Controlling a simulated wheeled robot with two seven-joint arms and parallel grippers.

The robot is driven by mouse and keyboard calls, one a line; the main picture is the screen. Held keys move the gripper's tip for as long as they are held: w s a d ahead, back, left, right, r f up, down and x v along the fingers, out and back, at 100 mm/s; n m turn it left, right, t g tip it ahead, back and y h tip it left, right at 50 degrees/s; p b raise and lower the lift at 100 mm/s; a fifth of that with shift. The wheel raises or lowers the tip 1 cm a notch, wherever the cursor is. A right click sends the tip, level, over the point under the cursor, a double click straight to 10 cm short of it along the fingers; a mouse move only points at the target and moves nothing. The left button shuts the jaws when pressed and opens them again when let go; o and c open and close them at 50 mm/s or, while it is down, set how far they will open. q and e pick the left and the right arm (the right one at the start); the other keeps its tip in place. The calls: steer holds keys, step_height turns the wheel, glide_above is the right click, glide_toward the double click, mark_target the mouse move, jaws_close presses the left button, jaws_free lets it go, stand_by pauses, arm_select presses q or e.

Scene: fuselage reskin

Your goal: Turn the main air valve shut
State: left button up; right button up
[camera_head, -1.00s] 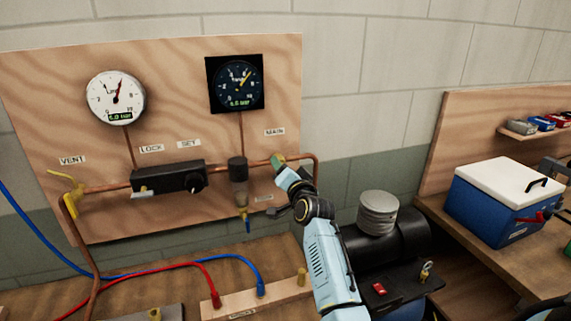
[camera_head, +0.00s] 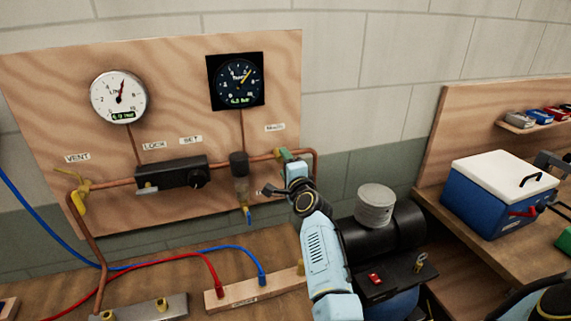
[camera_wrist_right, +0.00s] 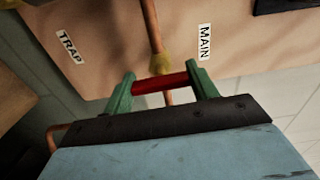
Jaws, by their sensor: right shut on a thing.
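The main air valve sits on the copper pipe under the MAIN label (camera_head: 274,128), at the right of the plywood panel. In the right wrist view its brass body (camera_wrist_right: 162,63) is on the pipe, and its red handle (camera_wrist_right: 160,83) lies across between my green fingers. My right gripper (camera_head: 282,154) is shut on this red handle; its fingers also show in the right wrist view (camera_wrist_right: 160,88). In the head view the gripper hides most of the valve. My left gripper is not in view.
The panel carries a white gauge (camera_head: 119,97), a dark gauge (camera_head: 237,81), a black regulator (camera_head: 172,173), a filter bowl (camera_head: 240,182) and a yellow vent valve (camera_head: 80,190). A black compressor (camera_head: 400,235) stands below right. Red and blue hoses cross the bench.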

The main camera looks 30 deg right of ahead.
steer(key=shift+m, duration=0.3)
steer(key=o, duration=1)
steer(key=v, duration=1.3)
steer(key=shift+s+a, duration=0.15)
